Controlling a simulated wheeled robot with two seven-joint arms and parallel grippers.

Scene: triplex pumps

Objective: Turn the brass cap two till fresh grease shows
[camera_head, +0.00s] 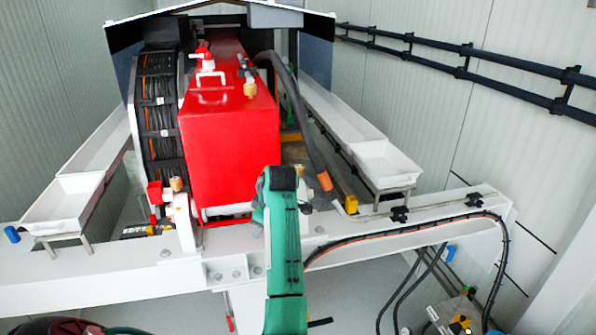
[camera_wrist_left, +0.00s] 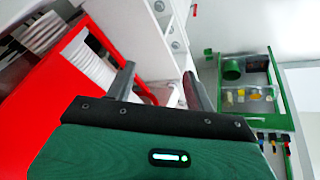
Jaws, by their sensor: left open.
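Small brass caps show in the head view: one (camera_head: 250,88) on top of the red pump housing (camera_head: 230,140), and one (camera_head: 176,184) low at its left front. I cannot tell which is cap two, and no grease can be made out. My left gripper (camera_wrist_left: 160,88) is open in the left wrist view, with two dark fingers spread apart and nothing visible between them. The red housing (camera_wrist_left: 50,110) lies to the left of the fingers there. In the head view, a green-covered arm of mine rises in front of the housing; its jaws are not clear. My right gripper is not in view.
A white cross beam (camera_head: 110,275) runs in front of the pump. White trays (camera_head: 62,205) (camera_head: 388,168) flank it. A dark hose (camera_head: 300,105) bends down the housing's right side. Black rails (camera_head: 465,60) line the right wall. A green rack (camera_wrist_left: 245,85) appears in the wrist view.

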